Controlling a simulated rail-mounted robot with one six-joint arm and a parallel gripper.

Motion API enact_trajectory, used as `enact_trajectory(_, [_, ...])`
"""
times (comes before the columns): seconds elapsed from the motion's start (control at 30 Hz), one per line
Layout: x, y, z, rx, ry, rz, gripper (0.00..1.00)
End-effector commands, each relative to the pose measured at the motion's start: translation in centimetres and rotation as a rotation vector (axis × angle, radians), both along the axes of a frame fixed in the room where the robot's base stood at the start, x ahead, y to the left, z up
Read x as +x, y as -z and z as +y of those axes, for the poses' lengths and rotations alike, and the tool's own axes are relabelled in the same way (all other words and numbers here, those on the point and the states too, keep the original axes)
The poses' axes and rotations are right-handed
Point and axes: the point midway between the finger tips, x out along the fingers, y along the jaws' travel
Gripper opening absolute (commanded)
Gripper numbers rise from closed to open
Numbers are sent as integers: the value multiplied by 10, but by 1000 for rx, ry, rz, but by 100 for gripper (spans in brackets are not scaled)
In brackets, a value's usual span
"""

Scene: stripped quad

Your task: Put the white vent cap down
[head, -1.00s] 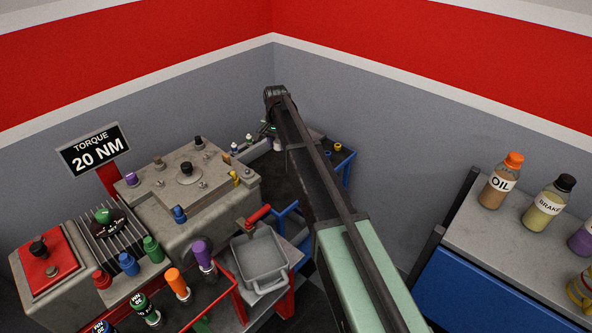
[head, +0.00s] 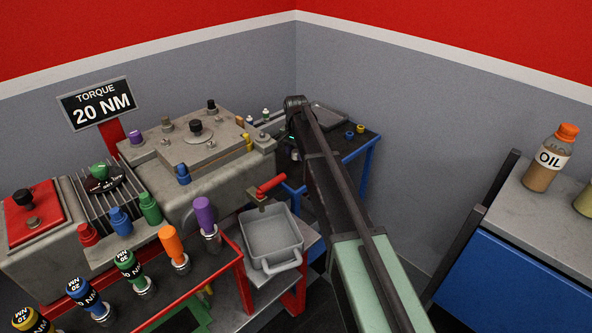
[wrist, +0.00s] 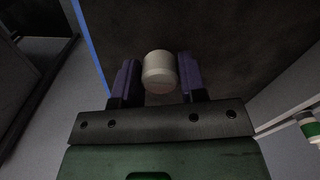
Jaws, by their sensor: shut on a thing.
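The white vent cap (wrist: 160,67) is a small pale cylinder between the two purple fingers of my gripper (wrist: 157,76) in the wrist view. The gripper is shut on it. Under the cap in the wrist view is a dark flat top with a blue edge. In the head view my arm reaches to the dark bench (head: 349,147) with a blue frame in the back corner. There my arm hides most of the gripper, and I cannot make out the cap. The cap's height above the top is hard to tell.
On the dark bench's right side stand a blue ring (head: 360,129) and a yellow ring (head: 350,134). A grey engine block (head: 225,180) stands left. An oil bottle (head: 552,160) stands on the right cabinet.

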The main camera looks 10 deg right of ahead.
Motion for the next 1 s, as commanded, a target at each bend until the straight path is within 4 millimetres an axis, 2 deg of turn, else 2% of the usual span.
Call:
enact_trajectory(0.1, [0,29,0,0,0,0,3])
enact_trajectory(0.2, [0,45,0,0,0,0,3])
enact_trajectory(0.43, [0,39,0,0,0,0,3])
enact_trajectory(0.57, [0,44,0,0,0,0,3])
enact_trajectory(0.6, [0,44,0,0,0,0,40])
enact_trajectory(0.7, [0,43,0,0,0,0,55])
enact_trajectory(0.77, [0,42,0,0,0,0,64])
enact_trajectory(1.0, [0,42,0,0,0,0,64])
